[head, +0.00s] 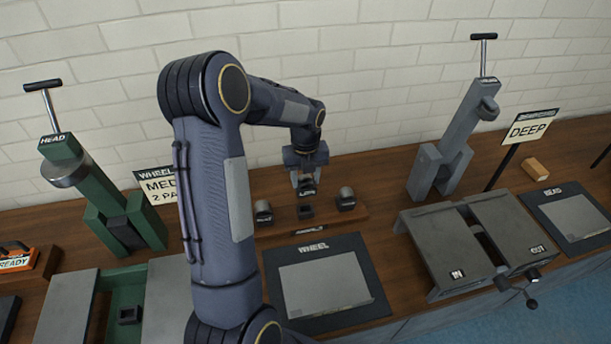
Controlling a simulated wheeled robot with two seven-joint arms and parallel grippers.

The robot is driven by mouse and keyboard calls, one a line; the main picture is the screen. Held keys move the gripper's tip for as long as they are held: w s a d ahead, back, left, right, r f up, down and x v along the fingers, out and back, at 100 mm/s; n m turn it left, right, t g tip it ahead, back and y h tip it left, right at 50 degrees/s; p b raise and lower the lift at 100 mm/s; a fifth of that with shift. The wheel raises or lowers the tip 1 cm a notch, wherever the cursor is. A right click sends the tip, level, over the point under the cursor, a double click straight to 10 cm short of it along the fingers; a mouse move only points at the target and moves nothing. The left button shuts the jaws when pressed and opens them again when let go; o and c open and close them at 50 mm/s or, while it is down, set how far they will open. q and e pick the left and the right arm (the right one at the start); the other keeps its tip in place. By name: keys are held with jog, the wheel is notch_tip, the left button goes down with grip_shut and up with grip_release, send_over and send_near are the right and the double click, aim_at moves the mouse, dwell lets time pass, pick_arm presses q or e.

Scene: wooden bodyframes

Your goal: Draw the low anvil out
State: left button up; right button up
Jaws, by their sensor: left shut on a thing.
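A low wooden rack (329,224) stands at the back of the bench, with small dark anvils at it. One anvil (263,212) sits at its left end and another (346,199) at its right end. My left gripper (307,179) points down over the rack's middle, shut on a dark anvil (307,189) with a small label too small to read. This held anvil appears to be just above a dark square socket (306,211) between the other two. My right gripper is not in view.
A green machine (72,170) stands left and a grey machine (455,140) right. A panel lies on the mat marked WHEEL (324,287) in front of the rack. Right of it is a grey IN/OUT fixture (437,250) with a crank. A DEEP sign (527,130) stands at the right.

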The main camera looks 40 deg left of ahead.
aim_at(306, 189)
pick_arm(q)
jog(key=shift+f+b, duration=1.65)
jog(key=shift+f, duration=0.8)
jog(key=shift+f+b, duration=1)
jog(key=shift+f, duration=0.6)
jog(key=o, duration=1.1)
jog(key=shift+o, duration=0.2)
jog(key=shift+f, duration=0.1)
jog(key=shift+r+b, duration=0.4)
jog(key=shift+r, duration=3.6)
jog(key=shift+f, duration=0.1)
